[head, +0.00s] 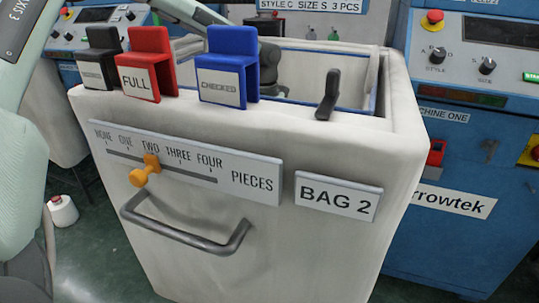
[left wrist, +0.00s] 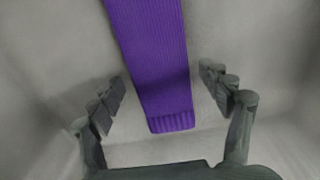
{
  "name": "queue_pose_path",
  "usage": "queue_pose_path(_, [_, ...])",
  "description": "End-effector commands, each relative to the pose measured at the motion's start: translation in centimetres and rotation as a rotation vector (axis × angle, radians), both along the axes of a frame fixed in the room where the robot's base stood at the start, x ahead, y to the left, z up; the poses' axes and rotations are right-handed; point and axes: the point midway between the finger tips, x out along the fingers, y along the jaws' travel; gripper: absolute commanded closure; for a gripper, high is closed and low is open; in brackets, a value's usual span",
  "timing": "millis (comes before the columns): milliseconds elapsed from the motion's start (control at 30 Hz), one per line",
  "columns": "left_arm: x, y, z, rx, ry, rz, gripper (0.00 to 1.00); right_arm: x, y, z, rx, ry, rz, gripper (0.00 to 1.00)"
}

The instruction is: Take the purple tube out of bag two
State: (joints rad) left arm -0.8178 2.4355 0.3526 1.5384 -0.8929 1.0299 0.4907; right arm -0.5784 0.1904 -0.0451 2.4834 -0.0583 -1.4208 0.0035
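The purple tube (left wrist: 155,65) is a flat ribbed knit piece inside the pale bag. It shows only in the left wrist view, running from the top edge to a ribbed end near the middle. My left gripper (left wrist: 161,82) is open, with its dark fingers spread on either side of the tube and apart from it. In the head view my left arm reaches over bag two (head: 290,150), and a dark part of it shows inside the opening; the fingertips are hidden. My right gripper is not in view.
Black (head: 101,60), red FULL (head: 147,65) and blue CHECKED (head: 228,68) clips sit on the front rim, with a small black piece (head: 328,95) to their right. The orange slider (head: 146,171) stands at TWO above a grey handle (head: 190,237). A blue machine (head: 455,225) stands right.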

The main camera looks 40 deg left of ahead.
Motion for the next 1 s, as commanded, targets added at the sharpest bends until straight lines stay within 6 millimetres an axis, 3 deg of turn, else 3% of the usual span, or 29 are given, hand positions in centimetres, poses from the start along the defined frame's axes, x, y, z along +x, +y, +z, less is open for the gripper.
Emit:
queue_pose_path(33, [0.0, 0.0, 0.0, 0.000, 0.000, 0.000, 0.33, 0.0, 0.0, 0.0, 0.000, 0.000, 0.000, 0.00])
queue_pose_path(267, [0.0, 0.0, 0.0, 0.000, 0.000, 0.000, 0.60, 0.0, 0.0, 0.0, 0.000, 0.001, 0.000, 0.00])
queue_pose_path(667, [0.1, 0.0, 0.9, 0.000, -0.002, 0.000, 0.60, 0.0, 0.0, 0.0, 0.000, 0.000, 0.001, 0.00])
queue_pose_path(833, [0.1, 0.0, 3.3, 0.001, -0.004, 0.000, 0.60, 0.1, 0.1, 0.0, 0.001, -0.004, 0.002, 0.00])
queue_pose_path(1000, [0.2, 0.0, 8.2, 0.002, -0.009, 0.001, 0.60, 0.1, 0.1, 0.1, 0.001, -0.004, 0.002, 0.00])
